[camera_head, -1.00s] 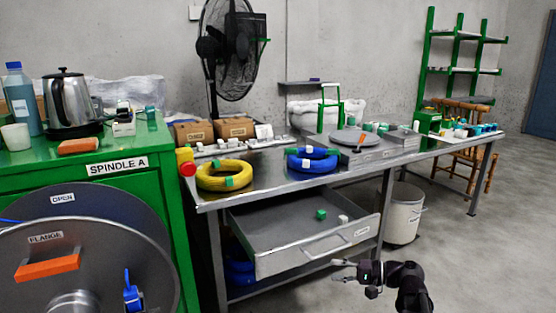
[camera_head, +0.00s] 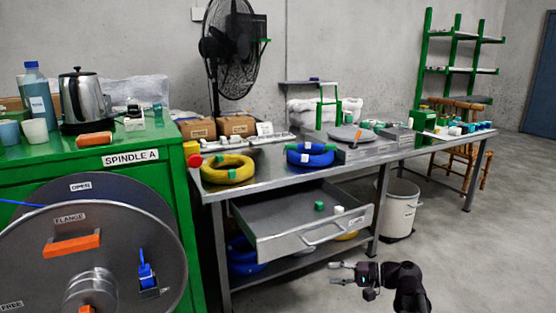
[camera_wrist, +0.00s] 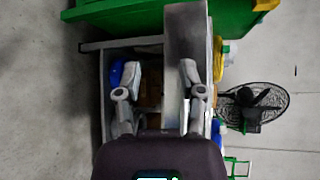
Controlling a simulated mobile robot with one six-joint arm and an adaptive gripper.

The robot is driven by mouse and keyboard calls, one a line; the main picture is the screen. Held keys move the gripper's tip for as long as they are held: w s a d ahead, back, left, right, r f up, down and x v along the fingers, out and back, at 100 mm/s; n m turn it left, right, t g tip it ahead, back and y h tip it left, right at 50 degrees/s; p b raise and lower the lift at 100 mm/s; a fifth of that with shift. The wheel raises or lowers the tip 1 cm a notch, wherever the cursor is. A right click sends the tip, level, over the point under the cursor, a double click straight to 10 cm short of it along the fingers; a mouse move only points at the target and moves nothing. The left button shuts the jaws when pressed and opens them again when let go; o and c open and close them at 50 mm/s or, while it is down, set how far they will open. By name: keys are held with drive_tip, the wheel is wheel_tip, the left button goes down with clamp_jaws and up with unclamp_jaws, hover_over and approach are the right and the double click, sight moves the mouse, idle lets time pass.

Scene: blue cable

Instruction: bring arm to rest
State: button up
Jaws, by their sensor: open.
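My arm is folded at the bottom right of the head view. It appears clear of the bench and the drawer.
The drawer sticks out from the metal bench (camera_head: 262,181), which bears a yellow coil (camera_head: 215,178) and a blue coil (camera_head: 310,160). The green cabinet (camera_head: 180,185) and cable spool (camera_head: 35,265) stand left. A white bin (camera_head: 398,212) stands under the bench. The floor at right is clear.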

drive_tip(key=s+d+f+n+g+h+p, duration=0.1)
drive_tip(key=s+f+n+g+h+p, duration=0.55)
drive_tip(key=h, duration=0.85)
wheel_tip(320, 180, up, 36)
drive_tip(key=s+m+t+p, duration=0.1)
drive_tip(key=s+t+p, duration=0.1)
drive_tip(key=p, duration=3.6)
drive_tip(key=shift+s+r, duration=0.25)
drive_tip(key=shift+s, duration=0.1)
